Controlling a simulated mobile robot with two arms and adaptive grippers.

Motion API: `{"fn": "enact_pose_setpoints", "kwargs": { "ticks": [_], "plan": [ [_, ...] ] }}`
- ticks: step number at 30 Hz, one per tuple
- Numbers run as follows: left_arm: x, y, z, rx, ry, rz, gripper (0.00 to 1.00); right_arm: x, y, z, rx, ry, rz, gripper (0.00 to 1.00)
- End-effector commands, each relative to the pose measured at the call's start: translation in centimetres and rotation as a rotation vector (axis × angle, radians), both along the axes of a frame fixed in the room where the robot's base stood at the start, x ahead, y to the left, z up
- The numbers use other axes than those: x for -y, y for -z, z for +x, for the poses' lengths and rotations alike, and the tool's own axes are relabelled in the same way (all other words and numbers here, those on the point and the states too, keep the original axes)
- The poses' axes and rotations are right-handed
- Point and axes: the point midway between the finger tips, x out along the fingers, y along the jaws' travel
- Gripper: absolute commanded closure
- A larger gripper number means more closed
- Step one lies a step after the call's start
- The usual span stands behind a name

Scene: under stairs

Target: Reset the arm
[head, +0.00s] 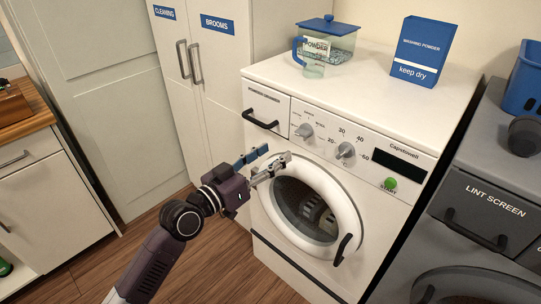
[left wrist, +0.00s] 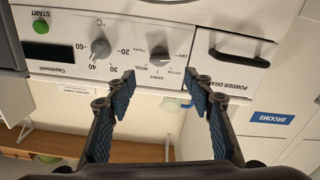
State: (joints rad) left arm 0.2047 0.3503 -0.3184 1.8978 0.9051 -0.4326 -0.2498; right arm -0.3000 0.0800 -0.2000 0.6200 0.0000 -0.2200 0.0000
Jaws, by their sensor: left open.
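My left arm comes in from the lower left in the head view. Its left gripper (head: 274,158) is open and empty, in front of the washing machine (head: 385,245), near the upper left of its round door (head: 345,212). In the left wrist view the same gripper (left wrist: 163,82) shows two blue-padded fingers spread apart with nothing between them. The machine's control panel (left wrist: 75,60) appears upside down beyond the fingertips. The powder drawer (left wrist: 228,68) is just right of the right finger. My right gripper is in neither view.
A grey dryer (head: 485,180) is at right. White cabinets (head: 205,75) stand behind. Wooden floor (head: 190,262) is open at lower left.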

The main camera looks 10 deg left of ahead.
Motion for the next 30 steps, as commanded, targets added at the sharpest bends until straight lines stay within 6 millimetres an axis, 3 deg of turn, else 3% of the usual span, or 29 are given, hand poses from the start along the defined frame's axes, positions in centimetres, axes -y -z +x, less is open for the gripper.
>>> {"fn": "enact_pose_setpoints", "kwargs": {
  "ticks": [13, 17, 20, 23, 26, 30],
  "plan": [
    [-0.1, 0.1, -0.1, -0.002, -0.001, 0.000, 0.52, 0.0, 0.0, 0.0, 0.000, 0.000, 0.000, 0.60],
    [-0.8, 2.7, 0.5, -0.041, -0.029, 0.014, 0.52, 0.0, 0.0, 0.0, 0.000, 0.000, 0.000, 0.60],
    [-2.3, 7.8, 1.2, -0.117, -0.080, 0.043, 0.52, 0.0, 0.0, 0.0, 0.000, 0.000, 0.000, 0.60],
    [-4.4, 15.0, 1.2, -0.220, -0.145, 0.089, 0.52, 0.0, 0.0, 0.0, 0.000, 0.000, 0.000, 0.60],
    [-6.6, 22.4, 0.1, -0.325, -0.204, 0.146, 0.52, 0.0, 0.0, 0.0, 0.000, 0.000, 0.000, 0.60],
    [-9.3, 32.4, -3.3, -0.470, -0.266, 0.227, 0.52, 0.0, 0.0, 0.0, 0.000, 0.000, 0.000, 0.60]
  ]
}}
